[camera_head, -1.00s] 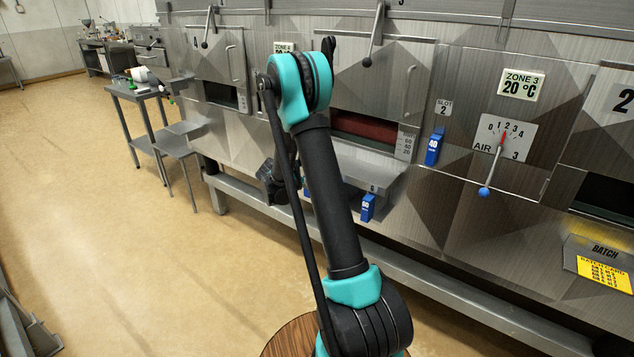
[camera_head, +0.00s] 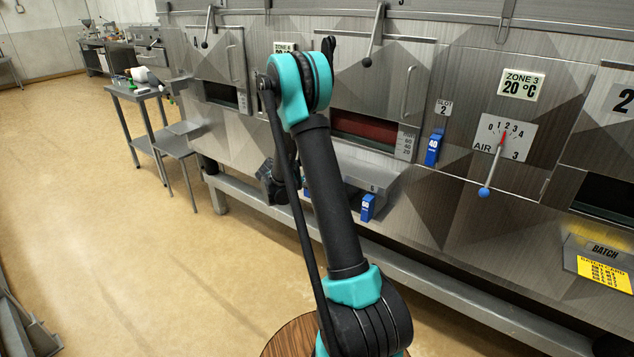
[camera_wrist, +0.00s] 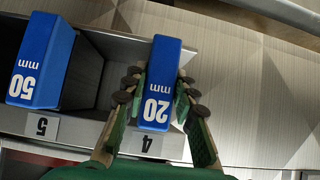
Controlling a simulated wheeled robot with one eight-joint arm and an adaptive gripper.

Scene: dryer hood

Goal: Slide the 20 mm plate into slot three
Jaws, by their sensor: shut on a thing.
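The blue 20 mm plate (camera_wrist: 158,72) shows in the middle of the wrist view, its number facing the camera. My gripper (camera_wrist: 159,88) has its green fingers with dark pads closed on both sides of this plate. The plate is at the rack compartment labelled 4 (camera_wrist: 146,141); I cannot tell whether it is seated or lifted. I cannot make out a slot three label.
A blue 50 mm plate (camera_wrist: 42,62) stands left of my gripper, above label 5 (camera_wrist: 42,125). In the head view, a blue 40 plate (camera_head: 433,150) sits below the slot 2 label (camera_head: 443,107). Another blue plate (camera_head: 367,207) is at the rack's front (camera_head: 350,172). An air lever (camera_head: 490,175) sticks out right.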

